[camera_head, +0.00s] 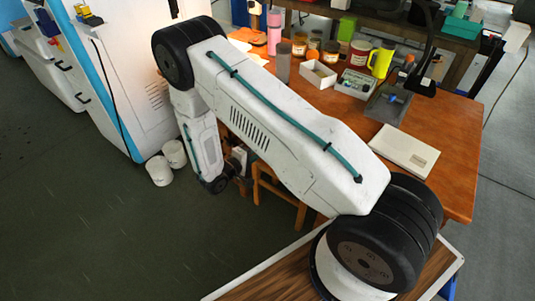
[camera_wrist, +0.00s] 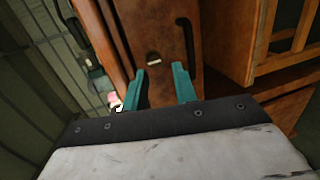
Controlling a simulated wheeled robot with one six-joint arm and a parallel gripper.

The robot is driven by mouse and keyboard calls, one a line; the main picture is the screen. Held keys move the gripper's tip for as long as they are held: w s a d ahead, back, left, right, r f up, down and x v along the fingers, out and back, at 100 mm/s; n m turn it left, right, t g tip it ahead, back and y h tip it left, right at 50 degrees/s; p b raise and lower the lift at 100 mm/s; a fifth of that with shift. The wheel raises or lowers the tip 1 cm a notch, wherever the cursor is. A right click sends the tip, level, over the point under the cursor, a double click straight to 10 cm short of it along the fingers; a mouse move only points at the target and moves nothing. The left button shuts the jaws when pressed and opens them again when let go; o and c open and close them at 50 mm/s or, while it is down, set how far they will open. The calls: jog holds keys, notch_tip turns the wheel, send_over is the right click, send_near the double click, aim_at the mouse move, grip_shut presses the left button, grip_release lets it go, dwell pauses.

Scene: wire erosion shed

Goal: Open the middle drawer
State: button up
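A brown wooden drawer front (camera_wrist: 155,25) fills the upper middle of the wrist view, turned on its side. A dark bar handle (camera_wrist: 187,40) runs along its right part, and a small pale plate (camera_wrist: 153,58) sits left of the handle. I cannot tell which drawer of the unit this is. My gripper (camera_wrist: 159,69) has two teal fingers, open with a clear gap and nothing between them. The fingers point at the drawer front near the lower end of the handle; contact is not visible. In the head view, my arm hides the drawers.
The wooden table (camera_head: 450,150) carries jars, a yellow jug (camera_head: 381,60), an open box (camera_head: 318,75) and a white booklet (camera_head: 404,148). Wooden legs (camera_head: 275,195) stand beneath my arm. White buckets (camera_head: 160,170) stand beside a white machine (camera_head: 130,60). The green floor at lower left is clear.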

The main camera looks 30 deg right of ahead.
jog(key=shift+n+t+y, duration=0.3)
jog(key=shift+n+t, duration=0.2)
jog(key=shift+t, duration=0.1)
jog(key=d+f, duration=0.2)
jog(key=w+d+f, duration=0.1)
jog(key=d+f, duration=0.1)
jog(key=w+d+f, duration=0.1)
jog(key=d+f, duration=0.1)
jog(key=shift+w+d+f, duration=0.2)
grip_shut()
